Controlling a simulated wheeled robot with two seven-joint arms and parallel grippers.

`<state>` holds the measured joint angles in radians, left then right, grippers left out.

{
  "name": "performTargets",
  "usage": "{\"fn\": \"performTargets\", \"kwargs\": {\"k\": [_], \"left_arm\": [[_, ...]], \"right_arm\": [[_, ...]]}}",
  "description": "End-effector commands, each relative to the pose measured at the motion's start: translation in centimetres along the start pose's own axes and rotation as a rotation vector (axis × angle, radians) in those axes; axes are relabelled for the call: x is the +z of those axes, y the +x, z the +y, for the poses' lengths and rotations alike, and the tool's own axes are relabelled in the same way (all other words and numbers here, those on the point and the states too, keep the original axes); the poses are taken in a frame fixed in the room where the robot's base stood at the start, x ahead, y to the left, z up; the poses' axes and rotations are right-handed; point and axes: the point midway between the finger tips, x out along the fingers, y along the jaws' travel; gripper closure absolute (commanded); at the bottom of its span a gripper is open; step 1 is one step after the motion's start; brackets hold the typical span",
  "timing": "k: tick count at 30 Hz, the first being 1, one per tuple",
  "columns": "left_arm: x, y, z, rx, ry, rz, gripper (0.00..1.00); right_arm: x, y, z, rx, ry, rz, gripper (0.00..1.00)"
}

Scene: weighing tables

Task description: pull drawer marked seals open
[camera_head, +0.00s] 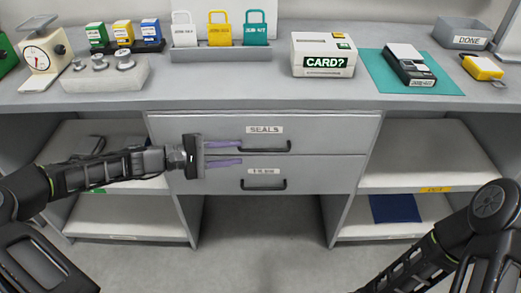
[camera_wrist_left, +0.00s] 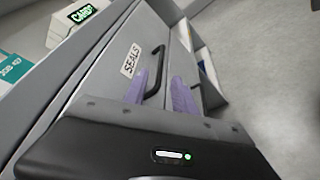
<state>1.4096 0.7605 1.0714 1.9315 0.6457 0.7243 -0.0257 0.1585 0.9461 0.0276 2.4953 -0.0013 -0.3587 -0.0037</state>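The drawer marked SEALS (camera_head: 200,125) is the upper of two grey drawers under the counter and looks shut. Its white label (camera_head: 265,129) sits above a black bar handle (camera_head: 265,149). My left gripper (camera_head: 240,152) points right, its two purple fingers apart, with the tips at the left end of the handle. In the left wrist view the fingers (camera_wrist_left: 160,90) are apart and the handle (camera_wrist_left: 155,70) shows by the left finger. Whether they touch it I cannot tell. My right gripper is out of view; only my right arm shows at the lower right.
A lower drawer (camera_head: 220,178) with its own black handle (camera_head: 264,187) is just beneath. Open shelves (camera_head: 400,167) flank the drawers. The counter (camera_head: 230,92) holds a scale (camera_head: 42,50), padlocks (camera_head: 219,28) and a card box (camera_head: 323,54). The floor in front is clear.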

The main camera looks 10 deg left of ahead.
Motion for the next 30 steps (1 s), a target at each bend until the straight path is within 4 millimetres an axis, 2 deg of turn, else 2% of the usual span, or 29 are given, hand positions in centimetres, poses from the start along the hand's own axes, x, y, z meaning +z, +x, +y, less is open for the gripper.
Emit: {"fn": "performTargets", "kwargs": {"k": [8,21,30], "left_arm": [[0.0,0.8,-0.1,-0.001,0.001,-0.002,0.67],[0.1,7.0,-0.1,-0.001,0.001,-0.003,0.67],[0.0,7.9,-0.1,-0.001,0.0,0.001,0.67]], "right_arm": [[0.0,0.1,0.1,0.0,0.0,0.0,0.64],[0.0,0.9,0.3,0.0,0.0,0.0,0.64],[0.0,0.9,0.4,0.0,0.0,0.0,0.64]]}}
